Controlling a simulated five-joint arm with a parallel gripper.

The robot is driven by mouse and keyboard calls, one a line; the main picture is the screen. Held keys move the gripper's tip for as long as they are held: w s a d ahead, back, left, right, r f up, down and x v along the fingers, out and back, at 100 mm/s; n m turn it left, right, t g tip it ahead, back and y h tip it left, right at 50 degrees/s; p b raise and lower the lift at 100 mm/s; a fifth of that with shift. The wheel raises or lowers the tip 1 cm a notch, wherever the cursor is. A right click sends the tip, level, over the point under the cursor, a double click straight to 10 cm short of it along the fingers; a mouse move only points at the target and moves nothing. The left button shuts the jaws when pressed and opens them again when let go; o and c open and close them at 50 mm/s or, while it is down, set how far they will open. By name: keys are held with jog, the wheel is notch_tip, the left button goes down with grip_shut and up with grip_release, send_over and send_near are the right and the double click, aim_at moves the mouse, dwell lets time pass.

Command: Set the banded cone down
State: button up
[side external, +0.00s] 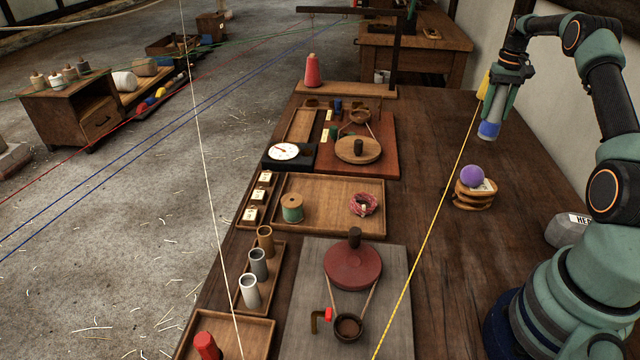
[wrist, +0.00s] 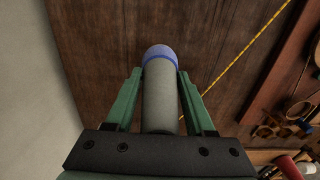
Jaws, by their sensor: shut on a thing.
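The banded cone (side external: 489,129) is grey with a blue band at its lower end. My gripper (side external: 497,104) is shut on it and holds it blue end down over the back right of the wooden table (side external: 440,130). In the wrist view the cone (wrist: 160,98) lies between the two green fingers of my gripper (wrist: 160,80), with its blue end pointing away from me. Bare table boards show past it. The gap between the cone and the tabletop cannot be told exactly.
A yellow line (side external: 431,230) runs slantwise close left of the cone. A purple ball (side external: 472,175) rests on wooden rings in front. A grey weight (side external: 568,230) stands near my base. Trays and a round turntable (side external: 358,149) fill the left side. The table around the cone is bare.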

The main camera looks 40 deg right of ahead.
jog(key=shift+f, duration=2.4)
jog(key=shift+f, duration=0.65)
jog(key=o, duration=1.4)
